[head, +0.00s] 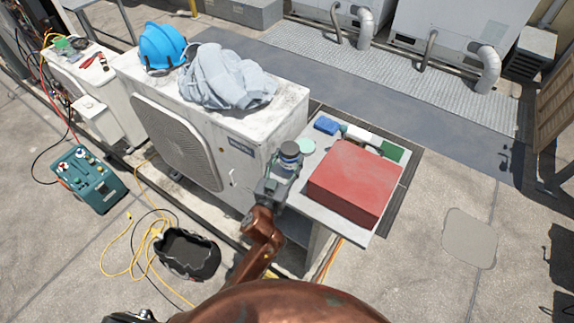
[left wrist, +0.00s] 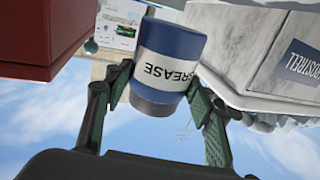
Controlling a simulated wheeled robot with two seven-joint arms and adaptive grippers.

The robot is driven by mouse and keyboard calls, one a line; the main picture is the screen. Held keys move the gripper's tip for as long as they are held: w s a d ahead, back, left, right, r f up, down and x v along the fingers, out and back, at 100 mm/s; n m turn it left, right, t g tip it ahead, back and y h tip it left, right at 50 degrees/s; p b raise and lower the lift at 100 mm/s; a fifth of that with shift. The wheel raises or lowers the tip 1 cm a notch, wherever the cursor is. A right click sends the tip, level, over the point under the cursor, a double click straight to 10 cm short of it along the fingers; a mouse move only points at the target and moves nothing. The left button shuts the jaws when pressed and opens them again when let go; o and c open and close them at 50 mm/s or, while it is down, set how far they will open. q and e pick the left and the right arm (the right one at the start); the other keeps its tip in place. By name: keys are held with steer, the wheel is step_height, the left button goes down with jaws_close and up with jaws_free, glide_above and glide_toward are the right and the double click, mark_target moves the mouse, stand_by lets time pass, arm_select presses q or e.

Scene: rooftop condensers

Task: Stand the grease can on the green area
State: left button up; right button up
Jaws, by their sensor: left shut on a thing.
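The grease can (head: 290,149) is blue with a white label and a dark cap. My left gripper (head: 281,173) is shut on it, with one finger on each side in the left wrist view (left wrist: 160,92). There the can (left wrist: 173,45) shows cap down in a picture that is upside down, so it is held about upright. My right gripper is not seen.
A big red box (head: 354,180) covers much of the grey table (head: 333,221). The condenser (head: 238,133) with a grey cloth (head: 226,78) and blue helmet (head: 162,46) stands close on the left.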

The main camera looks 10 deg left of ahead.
mark_target(285, 169)
arm_select(q)
steer(key=shift+w+a+f+b, duration=0.15)
steer(key=shift+f+b, duration=0.2)
steer(key=shift+f, duration=0.55)
steer(key=shift+w+f+b, duration=0.15)
steer(key=shift+f+b, duration=0.15)
steer(key=shift+f, duration=0.6)
steer(key=shift+f, duration=0.2)
steer(key=o, duration=1.5)
steer(key=shift+c, duration=0.2)
